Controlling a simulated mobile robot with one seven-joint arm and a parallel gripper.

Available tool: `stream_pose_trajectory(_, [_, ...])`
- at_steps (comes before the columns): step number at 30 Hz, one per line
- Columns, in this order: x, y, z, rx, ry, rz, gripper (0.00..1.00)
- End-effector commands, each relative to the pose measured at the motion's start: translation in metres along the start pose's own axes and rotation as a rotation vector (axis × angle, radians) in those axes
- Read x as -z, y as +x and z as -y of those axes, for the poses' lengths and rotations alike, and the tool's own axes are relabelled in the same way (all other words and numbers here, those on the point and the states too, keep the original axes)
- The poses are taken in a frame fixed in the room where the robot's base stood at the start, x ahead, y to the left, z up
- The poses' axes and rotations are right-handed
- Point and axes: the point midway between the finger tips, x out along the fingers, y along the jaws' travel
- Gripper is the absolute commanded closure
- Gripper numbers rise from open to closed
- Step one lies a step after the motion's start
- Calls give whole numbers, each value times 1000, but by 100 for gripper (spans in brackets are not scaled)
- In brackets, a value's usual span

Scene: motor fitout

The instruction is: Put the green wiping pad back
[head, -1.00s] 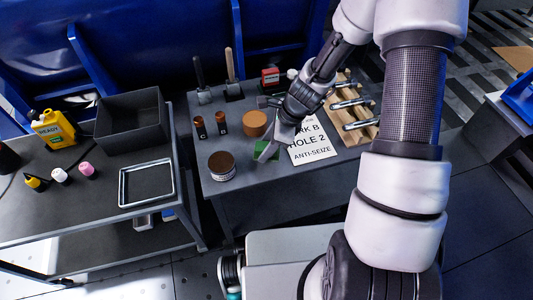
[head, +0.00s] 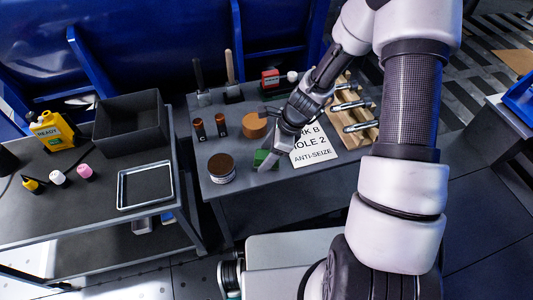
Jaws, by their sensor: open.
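The green wiping pad (head: 261,157) lies on the grey table, between a brown-lidded tin and a printed sheet. My gripper (head: 268,158) is open and reaches down at the pad, with one fingertip in front of it. The finger hides part of the pad, and I cannot tell whether the jaws touch it.
The brown-lidded tin (head: 221,168) stands just left of the pad, and an orange-brown disc (head: 254,125) stands behind it. The printed sheet (head: 314,148) and a wooden rack with metal pieces (head: 367,122) are to the right. A side bench holds a dark bin (head: 130,151) and a silver tray (head: 145,203).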

Motion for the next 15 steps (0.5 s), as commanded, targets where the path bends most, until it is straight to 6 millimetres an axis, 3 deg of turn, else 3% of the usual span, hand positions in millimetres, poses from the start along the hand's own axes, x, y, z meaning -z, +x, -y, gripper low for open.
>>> stream_pose_trajectory(15, [-1, -100, 1, 4, 0, -1, 39])
